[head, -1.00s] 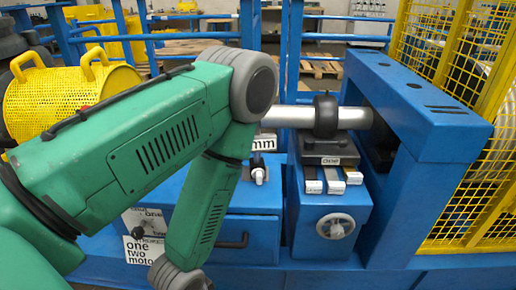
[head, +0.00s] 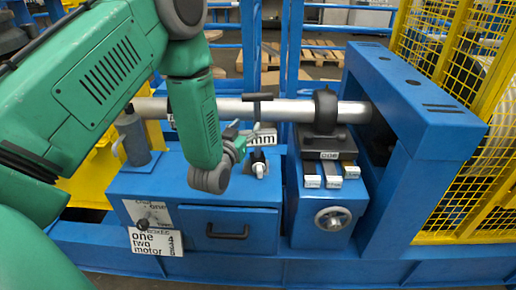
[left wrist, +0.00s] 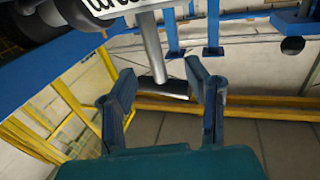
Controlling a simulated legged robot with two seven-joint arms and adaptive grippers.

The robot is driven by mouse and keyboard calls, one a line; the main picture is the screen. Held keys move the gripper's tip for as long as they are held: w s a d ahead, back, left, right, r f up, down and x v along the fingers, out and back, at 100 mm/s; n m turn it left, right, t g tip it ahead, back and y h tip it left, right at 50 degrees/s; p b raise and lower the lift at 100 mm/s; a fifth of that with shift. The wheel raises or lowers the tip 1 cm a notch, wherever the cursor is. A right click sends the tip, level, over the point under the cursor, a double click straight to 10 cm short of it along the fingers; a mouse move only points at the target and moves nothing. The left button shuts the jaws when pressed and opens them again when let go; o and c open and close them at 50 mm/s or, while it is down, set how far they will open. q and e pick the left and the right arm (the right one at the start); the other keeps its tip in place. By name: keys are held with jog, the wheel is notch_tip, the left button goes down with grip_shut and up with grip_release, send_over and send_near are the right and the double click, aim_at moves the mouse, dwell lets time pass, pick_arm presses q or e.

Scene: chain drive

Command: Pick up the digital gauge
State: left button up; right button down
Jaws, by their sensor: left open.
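A white face marked "mm" (head: 264,139), which looks like the digital gauge's face, stands behind the blue cabinet top; part of it is hidden by my left gripper. A dark T-shaped bar (head: 258,97) rises above it in front of the steel shaft. In the left wrist view a white lettered face (left wrist: 112,7) shows at the top, with a grey rod and a dark crossbar (left wrist: 166,91) below it. My left gripper (head: 250,131) is open beside the face; its fingers (left wrist: 160,80) appear on either side of the crossbar, with no visible grip. My right gripper is not in view.
The steel shaft (head: 226,109) runs across the back, through a dark ring (head: 325,110). A blue frame (head: 415,105) and yellow mesh guard (head: 470,150) close off the right. A small white-tipped knob (head: 259,169) stands on the blue cabinet (head: 245,195).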

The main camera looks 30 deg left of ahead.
aim_at(256, 114)
pick_arm(q)
jog(key=x, duration=0.4)
jog(key=r+x, duration=0.1)
jog(key=x, duration=0.1)
jog(key=shift+w+d, duration=0.3)
jog(key=shift+w, duration=0.15)
jog(key=shift+w+a, duration=0.1)
jog(key=shift+w, duration=0.3)
grip_shut()
jog(key=shift+w+r, duration=0.1)
jog(key=shift+r, duration=0.1)
